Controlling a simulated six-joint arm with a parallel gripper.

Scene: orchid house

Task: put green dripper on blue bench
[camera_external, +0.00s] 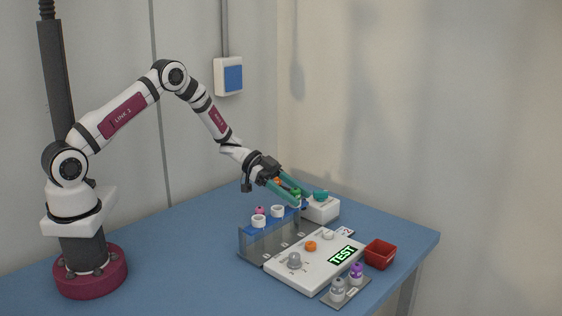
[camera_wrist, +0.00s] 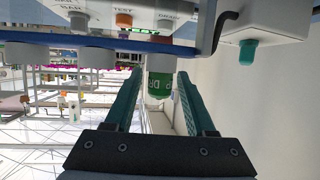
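The green dripper (camera_wrist: 160,86) shows in the wrist view between the fingers of my gripper (camera_wrist: 160,76), with a visible gap on each side. It has a green, lettered end and a pale part beside the rack. In the external view, a small green part (camera_external: 296,191) shows near my gripper (camera_external: 285,193), partly hidden by the fingers. My gripper is at the far end of the clear rack with a blue top (camera_external: 258,240). Its teal fingers are open, and the dripper appears to stand in the rack. The blue bench (camera_external: 180,260) spreads under everything.
A white tester panel (camera_external: 318,266) with knobs lies beside the rack. A white box with a teal button (camera_external: 321,207) stands close behind my fingers. A red bin (camera_external: 380,254) and a grey tray with bottles (camera_external: 345,291) are at the right. The bench's left front is clear.

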